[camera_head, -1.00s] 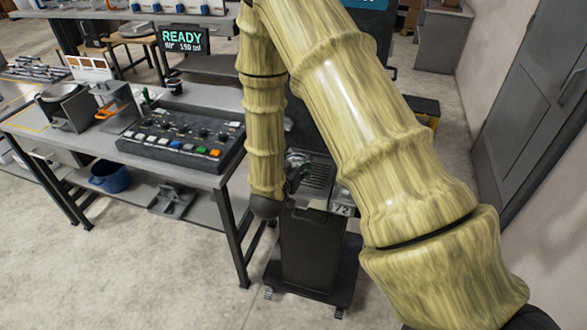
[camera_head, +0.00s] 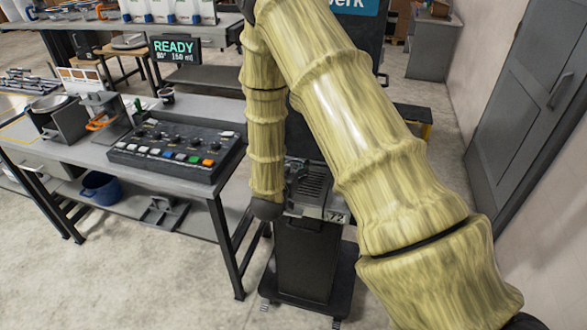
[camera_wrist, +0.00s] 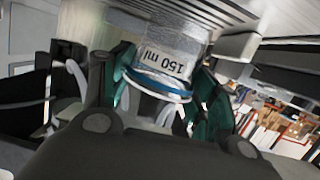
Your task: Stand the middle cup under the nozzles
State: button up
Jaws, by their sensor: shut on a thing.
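A clear cup (camera_wrist: 178,47) marked "150 ml", with a blue band at its rim, sits between the dark green fingers of my gripper (camera_wrist: 166,82) in the wrist view. My gripper is shut on this cup. The picture is tilted, so I cannot tell exactly how upright the cup is. Pale slats, perhaps of the drip grate, show close to the cup's far end; I cannot tell whether they touch. In the head view the drip grate (camera_head: 314,183) of the dark dispenser shows beside my arm. My arm hides the nozzles, the cup and most of the gripper there.
The dispenser stands on a dark wheeled base (camera_head: 306,285). Floor is clear in front. A grey door (camera_head: 525,100) is at the right.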

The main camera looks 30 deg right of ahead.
jog(key=shift+f+b, duration=0.4)
jog(key=shift+f, duration=0.15)
dwell(0.4)
jog(key=o, duration=1.3)
jog(key=shift+a, duration=0.1)
